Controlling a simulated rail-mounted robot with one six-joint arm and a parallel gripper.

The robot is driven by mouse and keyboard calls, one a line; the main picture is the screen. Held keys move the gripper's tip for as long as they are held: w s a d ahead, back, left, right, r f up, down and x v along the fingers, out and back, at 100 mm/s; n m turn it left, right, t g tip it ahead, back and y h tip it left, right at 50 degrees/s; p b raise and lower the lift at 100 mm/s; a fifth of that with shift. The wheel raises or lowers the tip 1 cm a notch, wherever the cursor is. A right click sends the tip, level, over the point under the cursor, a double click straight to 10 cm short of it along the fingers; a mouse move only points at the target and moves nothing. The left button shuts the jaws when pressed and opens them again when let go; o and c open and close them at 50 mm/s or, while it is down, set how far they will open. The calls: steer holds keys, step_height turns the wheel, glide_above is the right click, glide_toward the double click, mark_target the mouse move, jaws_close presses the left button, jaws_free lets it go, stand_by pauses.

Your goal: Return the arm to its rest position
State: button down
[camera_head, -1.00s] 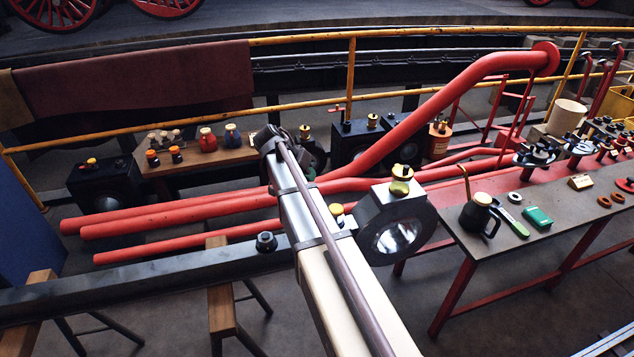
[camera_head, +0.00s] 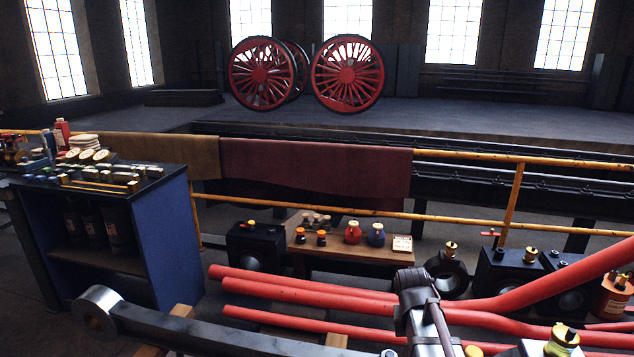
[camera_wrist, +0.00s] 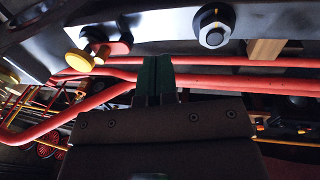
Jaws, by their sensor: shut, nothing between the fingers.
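My gripper (camera_wrist: 157,76) shows in the wrist view as two dark green fingers pressed together, with nothing between them. Around it, the wrist view shows a metal rod with a hex nut (camera_wrist: 214,27) at the top. A yellow knob (camera_wrist: 80,63) lies to the left of the fingers. Red pipes (camera_wrist: 225,80) run behind the fingers. In the head view my arm rises from the bottom edge, right of centre, in front of the red pipes (camera_head: 300,288); its fingers cannot be made out there.
A grey rod (camera_head: 215,335) crosses the lower left. A blue cabinet (camera_head: 160,240) with small parts on top stands left. A wooden bench (camera_head: 350,261) holds red and blue pots. Yellow railings (camera_head: 460,220) and a draped red cloth (camera_head: 315,170) lie behind. Black boxes (camera_head: 500,272) stand right.

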steer(key=s+a+n+y, duration=0.2)
steer(key=s+a+n, duration=0.1)
steer(key=s+a, duration=0.6)
step_height(320, 180, up, 12)
steer(key=s+p, duration=0.1)
steer(key=p, duration=1.1)
steer(key=shift+a, duration=0.2)
